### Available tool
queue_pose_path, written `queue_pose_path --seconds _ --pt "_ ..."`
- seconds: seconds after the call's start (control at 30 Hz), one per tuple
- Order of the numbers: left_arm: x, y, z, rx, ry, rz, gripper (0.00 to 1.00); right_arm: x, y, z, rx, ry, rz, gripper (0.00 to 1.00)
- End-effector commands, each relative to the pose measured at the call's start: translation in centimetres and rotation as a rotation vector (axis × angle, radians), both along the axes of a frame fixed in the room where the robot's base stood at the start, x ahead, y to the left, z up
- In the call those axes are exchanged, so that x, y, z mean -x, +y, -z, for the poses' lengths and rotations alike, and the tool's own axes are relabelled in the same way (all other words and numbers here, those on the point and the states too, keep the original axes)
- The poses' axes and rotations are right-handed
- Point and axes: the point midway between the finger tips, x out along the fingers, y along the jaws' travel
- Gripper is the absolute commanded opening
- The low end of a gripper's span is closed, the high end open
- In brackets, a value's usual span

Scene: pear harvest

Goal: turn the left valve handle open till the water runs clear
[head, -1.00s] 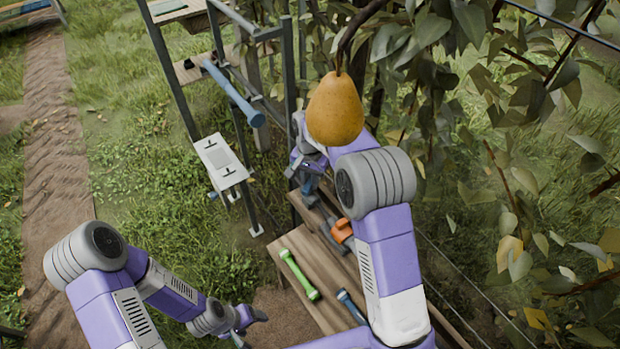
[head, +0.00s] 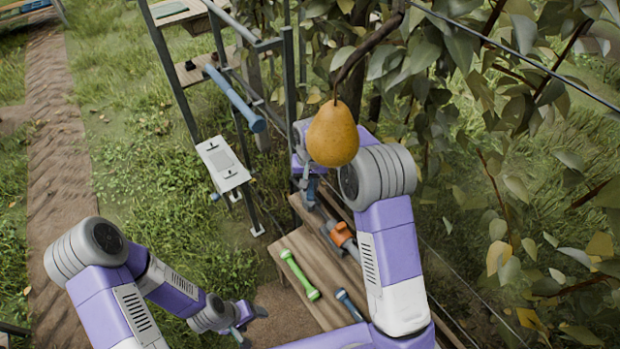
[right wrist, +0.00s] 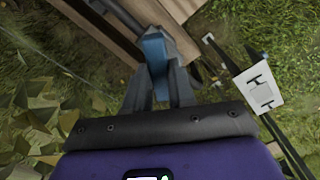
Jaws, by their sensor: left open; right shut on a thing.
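My right gripper (head: 309,190) is low at the far end of the wooden bench, partly behind the arm and the pear. In the right wrist view its fingers (right wrist: 154,75) are shut on a blue piece (right wrist: 155,50); I cannot tell whether this is the left valve handle. My left gripper (head: 248,324) is open and empty at the lower middle of the head view, left of the bench. No running water can be made out.
A yellow pear (head: 332,136) hangs from a branch in front of my right arm. The bench (head: 300,258) bears a green-ended tool (head: 299,274), a blue-ended tool (head: 350,305) and an orange item (head: 342,235). A metal frame holds a white plate (head: 222,162). Leaves crowd the right.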

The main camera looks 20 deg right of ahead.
Motion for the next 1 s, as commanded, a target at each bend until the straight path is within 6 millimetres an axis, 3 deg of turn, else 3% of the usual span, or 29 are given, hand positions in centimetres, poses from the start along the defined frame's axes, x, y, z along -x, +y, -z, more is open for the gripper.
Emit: queue_pose_path --seconds 0.5,1.0 --pt "0.0 0.0 -3.1 0.0 0.0 0.0 0.7 0.0 0.0 -0.2 -0.001 0.0 -0.436 0.0" --pt "0.0 0.0 -3.8 0.0 0.0 0.0 0.7 0.0 0.0 -0.1 0.0 -0.001 -0.604 0.0"
